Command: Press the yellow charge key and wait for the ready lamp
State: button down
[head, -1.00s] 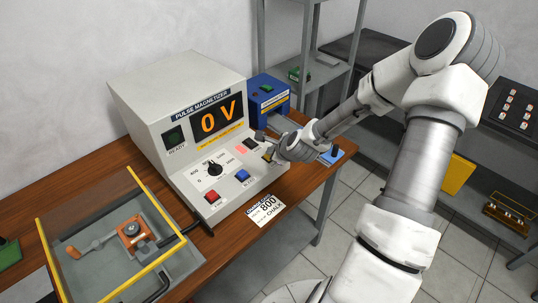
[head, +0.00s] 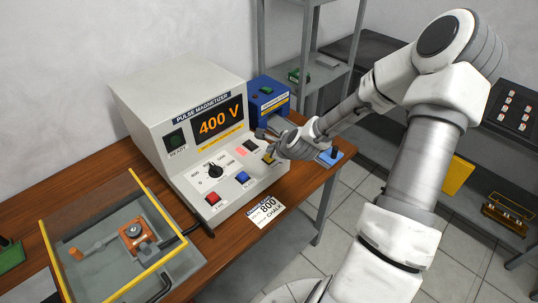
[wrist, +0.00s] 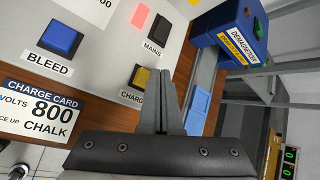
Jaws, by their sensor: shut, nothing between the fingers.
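The yellow charge key (wrist: 141,77) sits in a dark frame on the magnetizer's sloping panel, and its yellow edge shows in the head view (head: 268,158). My gripper (wrist: 160,73) is shut and empty, its fingertips at the key's right edge in the wrist view. I cannot tell whether they touch the key. The pulse magnetizer (head: 180,95) shows 400 V on its orange display (head: 219,117). The ready lamp (head: 175,140) is dark green and looks unlit. The charge card (wrist: 40,110) reads 800 volts, chalk.
The blue bleed key (wrist: 61,38), the red-lit mains switch (wrist: 153,33), a red key (head: 213,198) and a black dial (head: 214,170) share the panel. A blue demagnetizer (wrist: 228,35) stands beside it. A yellow-edged clear guard (head: 95,215) covers a fixture at left.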

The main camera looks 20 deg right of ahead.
notch_tip(320, 180, up, 5)
jog(key=p, duration=0.4)
dwell(0.9)
